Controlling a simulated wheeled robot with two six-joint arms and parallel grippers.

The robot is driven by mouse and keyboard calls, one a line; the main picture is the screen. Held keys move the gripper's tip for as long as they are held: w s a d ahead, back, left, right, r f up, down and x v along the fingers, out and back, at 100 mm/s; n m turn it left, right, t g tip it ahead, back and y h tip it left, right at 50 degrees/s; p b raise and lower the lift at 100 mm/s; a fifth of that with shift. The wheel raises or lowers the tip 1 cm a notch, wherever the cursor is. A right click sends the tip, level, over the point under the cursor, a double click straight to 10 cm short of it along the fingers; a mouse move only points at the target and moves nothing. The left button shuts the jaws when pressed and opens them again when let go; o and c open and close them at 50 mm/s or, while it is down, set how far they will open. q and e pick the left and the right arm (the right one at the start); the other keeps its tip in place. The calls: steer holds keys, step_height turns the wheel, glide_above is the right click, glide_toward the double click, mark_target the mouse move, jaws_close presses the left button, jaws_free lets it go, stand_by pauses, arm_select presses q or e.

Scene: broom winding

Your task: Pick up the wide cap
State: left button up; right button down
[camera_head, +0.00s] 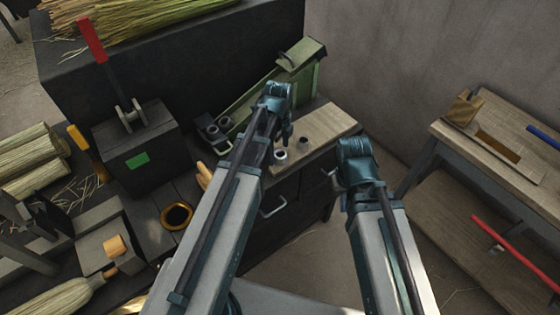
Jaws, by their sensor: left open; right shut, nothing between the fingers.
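Two small metal caps sit on the light wooden board at the back of the bench: a bright-rimmed cap (280,155) and a darker cap (303,142). I cannot tell for sure which is the wide one. My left gripper (285,139) is open and points down just above and beside the bright-rimmed cap, apparently empty. My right gripper (357,150) is shut and empty, right of the board; its fingertips are mostly hidden by its own wrist.
A dark holder with round pieces (218,128) stands left of my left wrist, by a green machine (300,62). A dark box with a red lever (92,40) is further left. A black-and-amber ring (177,215) lies nearer. A wooden side table (490,140) stands right.

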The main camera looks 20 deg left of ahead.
arm_select(q)
step_height(320, 180, down, 2)
steer(key=shift+f+b, duration=0.1)
steer(key=shift+b, duration=0.5)
arm_select(e)
step_height(320, 180, down, 2)
arm_select(q)
steer(key=c, duration=1.4)
steer(key=shift+o, duration=0.2)
arm_select(e)
steer(key=shift+r, duration=0.1)
